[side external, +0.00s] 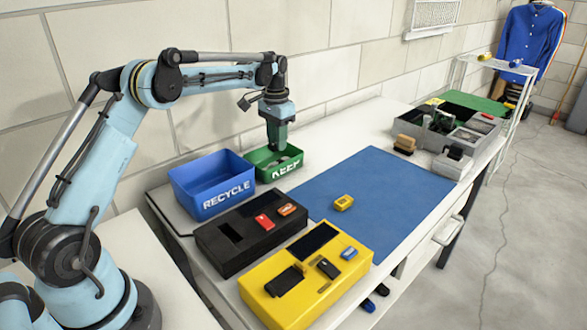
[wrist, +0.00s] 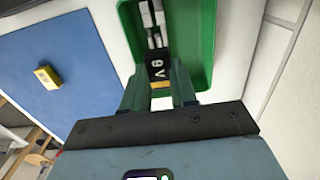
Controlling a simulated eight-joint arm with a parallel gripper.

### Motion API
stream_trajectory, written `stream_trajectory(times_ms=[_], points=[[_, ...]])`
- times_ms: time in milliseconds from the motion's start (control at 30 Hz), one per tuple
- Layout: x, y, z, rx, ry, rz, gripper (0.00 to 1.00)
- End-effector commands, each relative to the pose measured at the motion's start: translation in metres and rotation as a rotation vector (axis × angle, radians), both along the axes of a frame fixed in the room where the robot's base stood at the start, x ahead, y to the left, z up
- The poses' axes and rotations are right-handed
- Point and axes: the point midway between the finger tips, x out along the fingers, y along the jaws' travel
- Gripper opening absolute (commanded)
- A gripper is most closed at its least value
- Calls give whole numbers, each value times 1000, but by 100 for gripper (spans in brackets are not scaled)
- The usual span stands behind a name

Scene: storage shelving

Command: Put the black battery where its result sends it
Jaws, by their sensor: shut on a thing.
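My gripper (side external: 279,147) points down into the green KEEP bin (side external: 262,172); its fingertips are at or below the bin's rim. In the wrist view my gripper (wrist: 159,88) is shut on the black battery (wrist: 160,70), which has a white 9V mark and an orange band. The green bin (wrist: 199,45) surrounds the battery in that view. I cannot tell whether the battery touches the bin floor. In the side view the battery is hidden. The blue RECYCLE bin (side external: 212,184) stands to the left of the green bin.
A black box (side external: 240,250) holds red and orange pieces on top. A yellow box (side external: 300,300) with a dark screen stands in front. A yellow block (side external: 343,202) lies on the blue mat (side external: 390,185). A grey organiser (side external: 465,140) stands at the back right. The wall is close behind.

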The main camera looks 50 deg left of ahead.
Motion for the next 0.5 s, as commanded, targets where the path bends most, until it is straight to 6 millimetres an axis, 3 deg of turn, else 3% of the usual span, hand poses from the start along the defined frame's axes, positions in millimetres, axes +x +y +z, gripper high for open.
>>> stream_trajectory(times_ms=[200, 500], points=[[0, 0, -19, 0, 0, 0, 0], [0, 0, -24, 0, 0, 0, 0]])
